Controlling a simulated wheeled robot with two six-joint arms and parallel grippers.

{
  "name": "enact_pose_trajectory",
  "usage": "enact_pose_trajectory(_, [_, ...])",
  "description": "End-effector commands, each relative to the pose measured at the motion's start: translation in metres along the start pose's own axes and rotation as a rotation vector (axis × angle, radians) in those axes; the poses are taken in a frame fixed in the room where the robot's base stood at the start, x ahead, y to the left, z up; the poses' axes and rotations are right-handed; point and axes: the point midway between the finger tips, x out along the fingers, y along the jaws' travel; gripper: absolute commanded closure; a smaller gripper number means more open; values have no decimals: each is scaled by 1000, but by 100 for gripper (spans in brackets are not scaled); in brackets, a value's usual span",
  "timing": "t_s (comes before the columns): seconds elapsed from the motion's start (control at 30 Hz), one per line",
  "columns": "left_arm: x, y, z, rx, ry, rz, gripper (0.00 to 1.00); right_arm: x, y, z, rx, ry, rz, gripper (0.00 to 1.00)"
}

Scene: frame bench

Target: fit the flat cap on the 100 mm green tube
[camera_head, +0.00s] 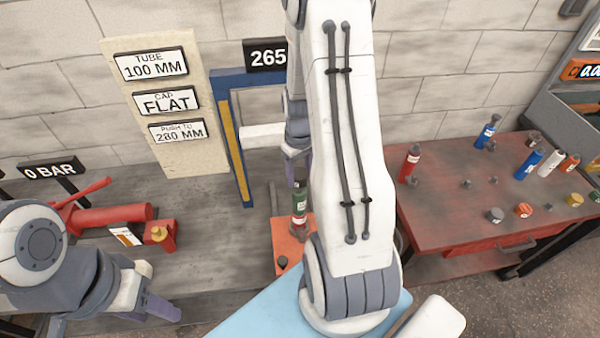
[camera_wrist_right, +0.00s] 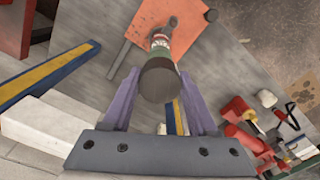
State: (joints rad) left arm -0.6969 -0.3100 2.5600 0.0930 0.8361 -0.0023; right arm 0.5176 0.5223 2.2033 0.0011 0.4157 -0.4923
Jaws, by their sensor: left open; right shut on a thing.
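The green tube (camera_head: 299,204) stands upright on an orange plate (camera_head: 290,247), with a pale label and red band; it also shows in the right wrist view (camera_wrist_right: 160,46). My right gripper (camera_wrist_right: 160,103) is shut on a dark round piece (camera_wrist_right: 159,80), which looks like the flat cap. This piece lines up with the tube's upper end, but I cannot tell whether it is seated. In the head view, my right arm hides part of that gripper (camera_head: 299,165). My left gripper (camera_head: 158,300) is open and empty at lower left, away from the tube.
A blue frame (camera_head: 229,140) with a yellow strip and a "265" sign (camera_head: 267,55) stands behind. A board (camera_head: 165,100) reads tube 100 mm, cap flat, push to 280 mm. A red pump (camera_head: 110,215) sits left, by "0 BAR". A red table (camera_head: 450,205) holds tubes and caps.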

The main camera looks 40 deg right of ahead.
Motion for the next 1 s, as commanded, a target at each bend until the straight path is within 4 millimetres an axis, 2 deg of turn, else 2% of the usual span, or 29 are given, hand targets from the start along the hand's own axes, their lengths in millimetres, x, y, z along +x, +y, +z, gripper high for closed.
enact_pose_trajectory(0.37, [1,0,0,0,0,0,50,1,0,0,0,0,0,100])
enact_pose_trajectory(1.0, [13,-1,1,0,0,0,50,18,0,0,0,0,0,100])
